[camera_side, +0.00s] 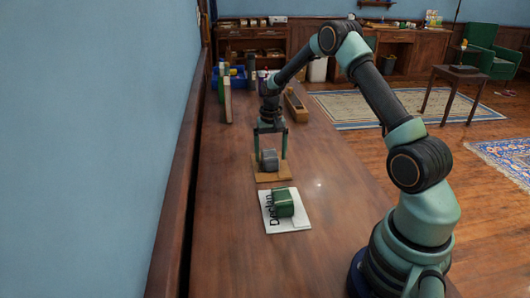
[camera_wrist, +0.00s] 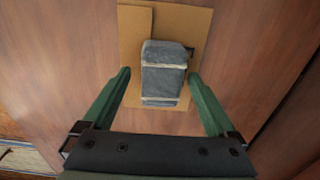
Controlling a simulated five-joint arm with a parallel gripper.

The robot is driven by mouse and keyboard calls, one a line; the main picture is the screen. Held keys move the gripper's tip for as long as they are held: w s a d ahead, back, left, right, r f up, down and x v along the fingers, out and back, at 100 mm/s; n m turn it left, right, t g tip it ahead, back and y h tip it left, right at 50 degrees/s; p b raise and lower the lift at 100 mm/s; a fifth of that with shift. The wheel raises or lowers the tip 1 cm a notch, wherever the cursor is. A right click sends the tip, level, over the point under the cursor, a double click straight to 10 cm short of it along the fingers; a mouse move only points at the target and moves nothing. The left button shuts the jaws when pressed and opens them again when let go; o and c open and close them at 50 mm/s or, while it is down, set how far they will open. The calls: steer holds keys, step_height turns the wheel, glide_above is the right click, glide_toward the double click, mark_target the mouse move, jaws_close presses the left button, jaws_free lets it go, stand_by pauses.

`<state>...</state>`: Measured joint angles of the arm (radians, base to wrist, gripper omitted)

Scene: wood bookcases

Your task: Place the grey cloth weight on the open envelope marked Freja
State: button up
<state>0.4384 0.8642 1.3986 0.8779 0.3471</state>
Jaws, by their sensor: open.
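The grey cloth weight (camera_side: 269,160) sits on a brown envelope (camera_side: 262,176) on the long wooden table. In the wrist view the weight (camera_wrist: 163,72) is a grey block with pale bands, lying on the brown envelope (camera_wrist: 134,60). A little dark lettering shows beside the weight, but it is mostly covered and I cannot read a name. My gripper (camera_side: 270,150) is open, with one finger on each side of the weight. In the wrist view the fingers of my gripper (camera_wrist: 160,77) stand apart from the weight, with gaps on both sides.
A white envelope marked Declan (camera_side: 277,223) lies nearer the camera with a green weight (camera_side: 283,203) on it. Upright books (camera_side: 227,100), a blue bin (camera_side: 236,80) and a wooden box (camera_side: 296,107) stand farther back. The blue wall borders the left; the near tabletop is clear.

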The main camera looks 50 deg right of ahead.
mark_target(270, 154)
steer(key=s+a+r+n+t, duration=0.1)
steer(key=a+r, duration=0.1)
steer(key=r, duration=0.7)
steer(key=a+r+n, duration=0.1)
steer(key=a+r, duration=0.2)
steer(key=r, duration=0.5)
steer(key=s+a+r+n+t, duration=0.2)
steer(key=s+a+n, duration=0.1)
steer(key=s+a, duration=0.5)
steer(key=s+a+r+n+t, duration=0.2)
steer(key=s+a+r+n, duration=0.1)
steer(key=s+a, duration=0.4)
steer(key=shift+s+a+r+n+t, duration=0.25)
steer(key=shift+s+a+n+t, duration=0.1)
steer(key=shift+a+n, duration=0.2)
